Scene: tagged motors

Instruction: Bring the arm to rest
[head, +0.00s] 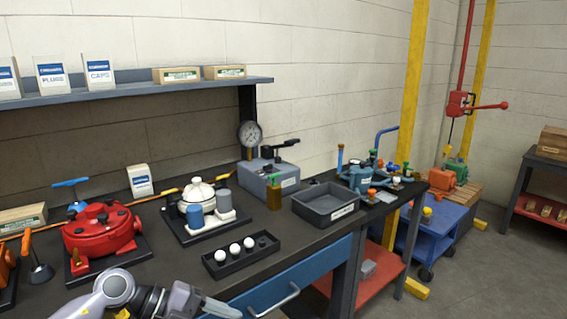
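My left gripper (222,308) shows at the bottom edge, left of centre. Its grey and white arm comes in from the lower left, low over the front of the dark workbench (136,270). A pale finger points right, in front of the blue drawer (285,290). The rest of the gripper is cut off by the frame edge, so I cannot tell whether it is open or shut. I see nothing held in the visible part. My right gripper is not in view.
A black tray with white balls (234,250) lies near the front edge, close above the gripper. A grey bin (325,202) sits farther right. The floor (480,285) at right is clear.

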